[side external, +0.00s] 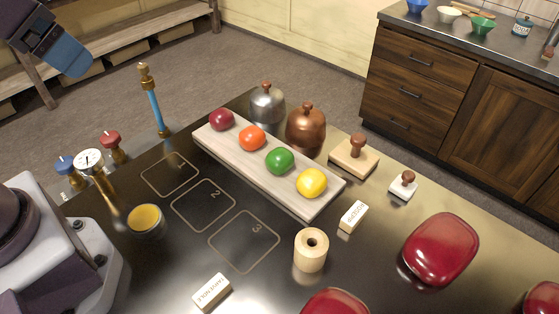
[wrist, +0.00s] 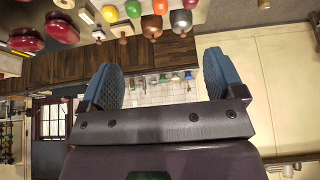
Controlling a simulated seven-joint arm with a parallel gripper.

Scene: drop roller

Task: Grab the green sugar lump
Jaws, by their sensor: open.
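The green sugar lump (side external: 279,161) looks like a smooth green ball. It sits on a pale wooden board (side external: 256,180) between an orange ball (side external: 252,138) and a yellow ball (side external: 312,183); a dark red ball (side external: 221,119) is at the far left end. The green lump also shows at the top edge of the upside-down wrist view (wrist: 133,8). My gripper (side external: 68,54) is high at the upper left of the side view, well away from the board. In the wrist view its two blue fingers (wrist: 163,80) are wide apart with nothing between them.
Behind the board stand a steel dome (side external: 266,104) and a copper dome (side external: 306,130). Wooden stamps (side external: 353,157), a wooden roll (side external: 311,250) and red domed objects (side external: 441,249) lie to the right. A blue post (side external: 155,100) rises at the left. The numbered squares (side external: 203,205) are empty.

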